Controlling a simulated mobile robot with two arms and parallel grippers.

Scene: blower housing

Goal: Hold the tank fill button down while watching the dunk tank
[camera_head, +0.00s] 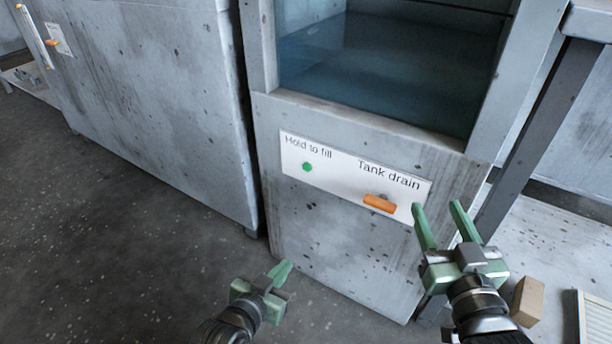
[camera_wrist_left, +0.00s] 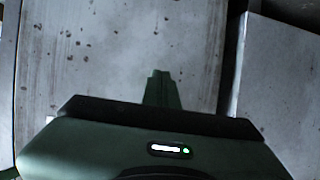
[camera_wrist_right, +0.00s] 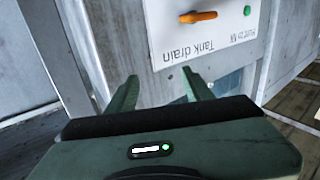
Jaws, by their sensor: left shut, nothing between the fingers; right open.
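The green fill button (camera_head: 307,167) sits on a white panel (camera_head: 337,186) under the words "Hold to fill". The orange tank drain handle (camera_head: 380,204) is on the same panel to its right. The dunk tank (camera_head: 385,65) above holds blue water behind its window. My left gripper (camera_head: 281,270) is shut and empty, below the button and apart from it. Its shut fingers show in the left wrist view (camera_wrist_left: 161,90). My right gripper (camera_head: 437,207) is open and empty, right of the drain handle. In the right wrist view, the button (camera_wrist_right: 247,10) and handle (camera_wrist_right: 198,17) show beyond its fingers.
A grey cabinet (camera_head: 150,100) stands left of the tank, with a gap between them. A dark sloping post (camera_head: 538,130) stands at the right. A small brown block (camera_head: 527,301) lies near my right arm. The floor at the left front is clear.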

